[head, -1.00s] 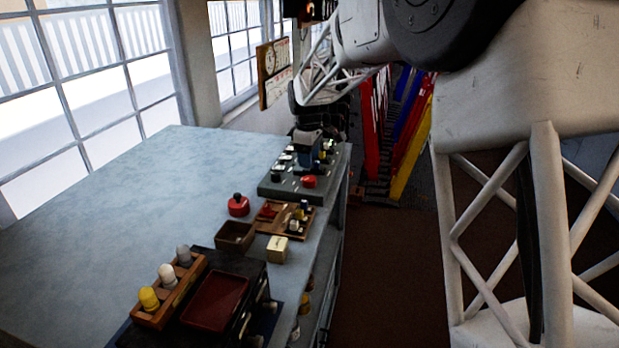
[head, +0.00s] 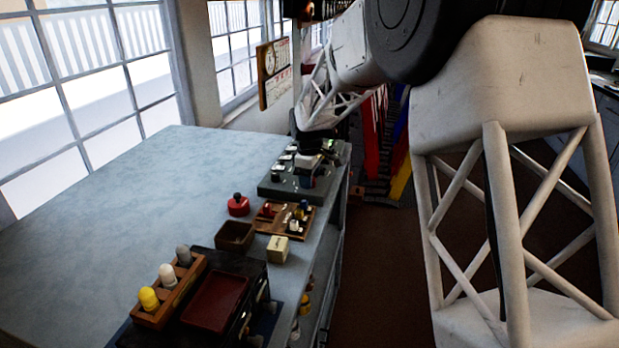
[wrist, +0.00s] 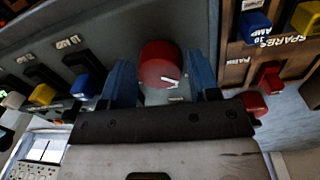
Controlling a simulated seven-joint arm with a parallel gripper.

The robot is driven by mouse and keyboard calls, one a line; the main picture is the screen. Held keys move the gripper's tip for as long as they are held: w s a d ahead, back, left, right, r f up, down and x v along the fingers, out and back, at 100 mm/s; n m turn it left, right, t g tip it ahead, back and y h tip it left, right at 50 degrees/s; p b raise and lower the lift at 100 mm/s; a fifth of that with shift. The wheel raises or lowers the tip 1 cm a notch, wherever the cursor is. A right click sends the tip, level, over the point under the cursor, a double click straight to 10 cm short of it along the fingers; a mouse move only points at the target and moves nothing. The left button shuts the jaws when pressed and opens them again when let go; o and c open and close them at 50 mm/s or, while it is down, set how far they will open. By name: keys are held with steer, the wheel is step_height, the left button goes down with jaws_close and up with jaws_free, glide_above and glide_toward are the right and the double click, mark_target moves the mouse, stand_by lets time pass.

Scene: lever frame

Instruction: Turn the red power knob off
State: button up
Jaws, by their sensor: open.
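The red power knob (wrist: 160,62) is round with a white pointer mark and sits on the grey panel (wrist: 95,25). My gripper (wrist: 161,75) is open, with one blue finger on each side of the knob. Small gaps seem to show between fingers and knob; I cannot tell whether either touches.
A wooden spares tray (head: 272,225) with coloured parts lies close to the panel. A red round object (head: 238,206), a brown open box (head: 235,236) and a cream block (head: 278,249) stand nearby. The bench's left side is clear.

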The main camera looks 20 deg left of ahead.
steer(key=shift+c, duration=0.2)
steer(key=c, duration=0.6)
steer(key=shift+m, duration=0.5)
steer(key=m, duration=0.8)
steer(key=shift+a+m, duration=0.1)
steer(key=shift+m, duration=0.3)
steer(key=o, duration=0.6)
